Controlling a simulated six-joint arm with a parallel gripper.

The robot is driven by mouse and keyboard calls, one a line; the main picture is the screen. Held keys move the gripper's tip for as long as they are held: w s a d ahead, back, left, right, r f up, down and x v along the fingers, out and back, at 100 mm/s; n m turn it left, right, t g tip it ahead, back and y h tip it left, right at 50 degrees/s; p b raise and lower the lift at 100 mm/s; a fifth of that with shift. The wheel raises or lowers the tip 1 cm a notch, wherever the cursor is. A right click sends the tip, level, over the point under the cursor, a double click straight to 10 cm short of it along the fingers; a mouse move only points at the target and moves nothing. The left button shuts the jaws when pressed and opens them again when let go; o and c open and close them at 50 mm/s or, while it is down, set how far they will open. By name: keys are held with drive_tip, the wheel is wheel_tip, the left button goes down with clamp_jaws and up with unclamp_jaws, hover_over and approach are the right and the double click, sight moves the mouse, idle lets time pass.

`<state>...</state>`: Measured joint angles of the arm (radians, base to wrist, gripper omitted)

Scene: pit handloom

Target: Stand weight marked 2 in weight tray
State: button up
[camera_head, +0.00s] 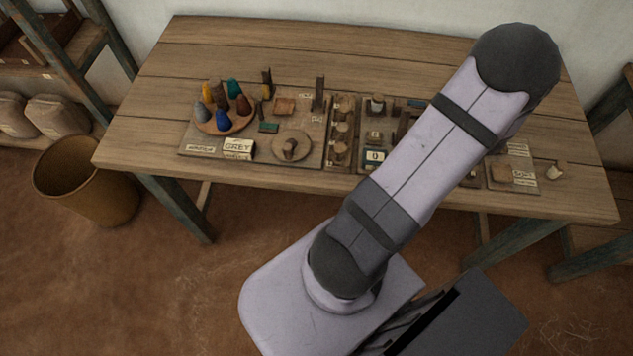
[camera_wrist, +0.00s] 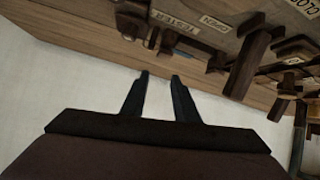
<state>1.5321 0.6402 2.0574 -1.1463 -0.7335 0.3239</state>
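My gripper (camera_wrist: 159,76) shows in the wrist view with two dark fingers apart and nothing between them. It is in front of the pale wall, by the table edge. In the head view my arm hides it. A narrow wooden tray or rack (camera_head: 332,160) near the table's middle holds several round brown pieces (camera_head: 341,128). They could be weights, but no mark is readable, so I cannot tell which is marked 2. I cannot tell which holder is the weight tray. A small display reading 0 (camera_head: 374,156) sits right of the rack.
A round wooden plate (camera_head: 242,127) with several coloured cones stands at the table's left. A disc with a knob (camera_head: 291,147) and a GREY label (camera_head: 238,147) are nearby. Upright wooden parts (camera_wrist: 248,65) crowd the wrist view's right.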

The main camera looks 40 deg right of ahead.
drive_tip(key=w+a+r+n+g+y, duration=0.1)
drive_tip(key=w+a+r+g, duration=0.1)
drive_tip(key=w+a, duration=0.75)
drive_tip(key=w+a+n+g+y, duration=0.15)
drive_tip(key=w+a, duration=0.45)
drive_tip(key=a, duration=0.6)
drive_tip(key=s+a+n+g+y, duration=0.1)
drive_tip(key=s+a, duration=0.2)
drive_tip(key=a, duration=0.6)
drive_tip(key=s+a+n+g+y, duration=0.1)
drive_tip(key=s+a, duration=0.3)
drive_tip(key=a, duration=0.6)
drive_tip(key=s+a+n+g+y, duration=0.1)
drive_tip(key=s+a+g+y, duration=0.2)
drive_tip(key=a, duration=0.7)
drive_tip(key=shift+s+r+n, duration=0.2)
drive_tip(key=shift+s+n, duration=0.15)
drive_tip(key=shift+s, duration=0.1)
drive_tip(key=shift+f, duration=0.15)
wheel_tip(320, 180, down, 31)
drive_tip(key=b, duration=3.1)
